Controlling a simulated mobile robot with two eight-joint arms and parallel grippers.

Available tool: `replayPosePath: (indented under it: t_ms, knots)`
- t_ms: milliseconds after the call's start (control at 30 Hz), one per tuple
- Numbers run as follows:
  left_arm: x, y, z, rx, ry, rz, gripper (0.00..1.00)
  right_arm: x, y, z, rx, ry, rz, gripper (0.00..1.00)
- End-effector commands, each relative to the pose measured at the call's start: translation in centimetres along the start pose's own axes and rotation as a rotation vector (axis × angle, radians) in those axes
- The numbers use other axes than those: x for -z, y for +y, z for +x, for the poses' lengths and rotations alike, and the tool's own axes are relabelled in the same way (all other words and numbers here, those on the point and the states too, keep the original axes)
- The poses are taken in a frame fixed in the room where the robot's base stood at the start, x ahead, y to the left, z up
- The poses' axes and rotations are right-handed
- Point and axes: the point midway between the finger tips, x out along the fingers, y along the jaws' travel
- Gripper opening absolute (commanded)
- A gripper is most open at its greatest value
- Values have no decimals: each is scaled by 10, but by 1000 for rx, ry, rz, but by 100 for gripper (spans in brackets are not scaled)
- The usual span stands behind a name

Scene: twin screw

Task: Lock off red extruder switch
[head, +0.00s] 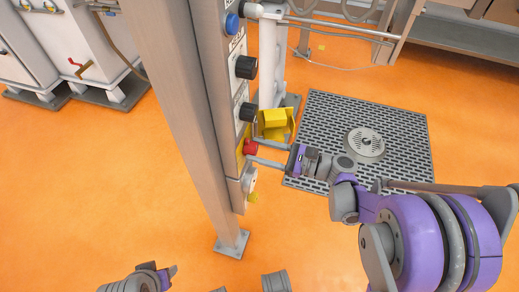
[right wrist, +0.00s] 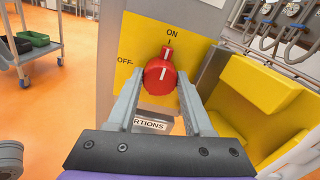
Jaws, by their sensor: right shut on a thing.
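The red extruder switch (right wrist: 160,76) is a round knob on a yellow plate (right wrist: 132,46) marked ON at the top and OFF at the left. Its white mark points up towards ON. My right gripper (right wrist: 162,88) has its two fingers on either side of the knob and is shut on it. In the head view the red switch (head: 250,147) sits low on the grey post, with my right gripper (head: 253,150) reaching it from the right. My left gripper (head: 170,270) is at the bottom left, away from the post, with its fingers only partly visible.
Black knobs (head: 246,67) and a blue button (head: 232,23) sit above the switch on the post (head: 178,90). A yellow open box (head: 275,122) is close to the right of the switch. A grey floor grate (head: 400,135) lies behind my right arm.

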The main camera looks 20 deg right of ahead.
Motion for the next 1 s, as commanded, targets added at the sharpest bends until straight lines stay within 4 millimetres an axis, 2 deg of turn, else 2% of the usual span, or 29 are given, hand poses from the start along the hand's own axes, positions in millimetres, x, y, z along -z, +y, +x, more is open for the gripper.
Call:
replayPosePath:
  t_ms: [267,467,1000]
  knots:
    - [0,0,-1,0,0,0,50,0,0,0,0,0,-39,0]
    - [1,0,-4,0,1,0,50,0,0,0,0,0,-146,0]
    - [3,0,-15,0,4,0,50,0,1,0,-1,0,-641,0]
